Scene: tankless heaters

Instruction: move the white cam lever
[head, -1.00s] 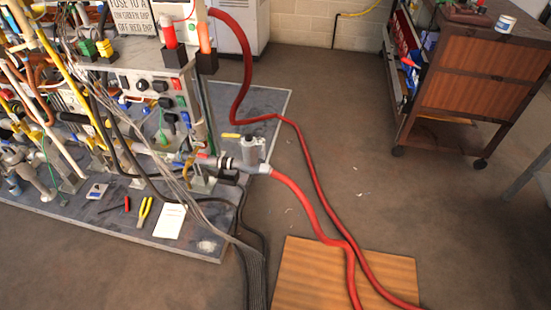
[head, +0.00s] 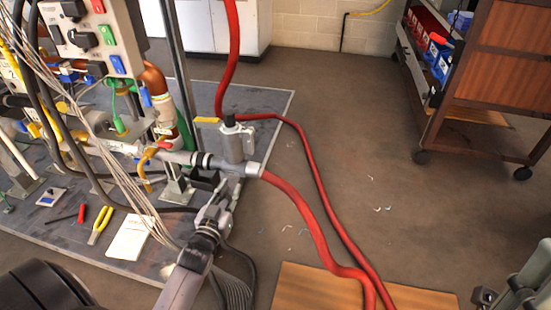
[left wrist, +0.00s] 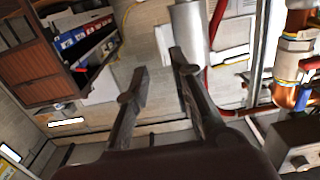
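A pale grey coupling (head: 252,169) joins the grey pipe to the red hose in the head view. I cannot clearly single out a white cam lever on it. A silver-grey cylinder (head: 234,143) with a black top stands at this coupling; a grey cylinder also shows in the left wrist view (left wrist: 189,28). My left gripper (head: 220,192) is just below and in front of the coupling. In the left wrist view its fingers (left wrist: 158,66) are apart, with nothing between them. Part of my right gripper (head: 487,297) shows at the lower right; its fingers are unclear.
The red hose (head: 310,215) runs over the floor onto a wooden board (head: 300,288). A control box with pipes and cables stands at the left. Pliers (head: 100,225) and a white paper (head: 130,237) lie on the grey base plate. A wooden cart (head: 487,85) stands at the right.

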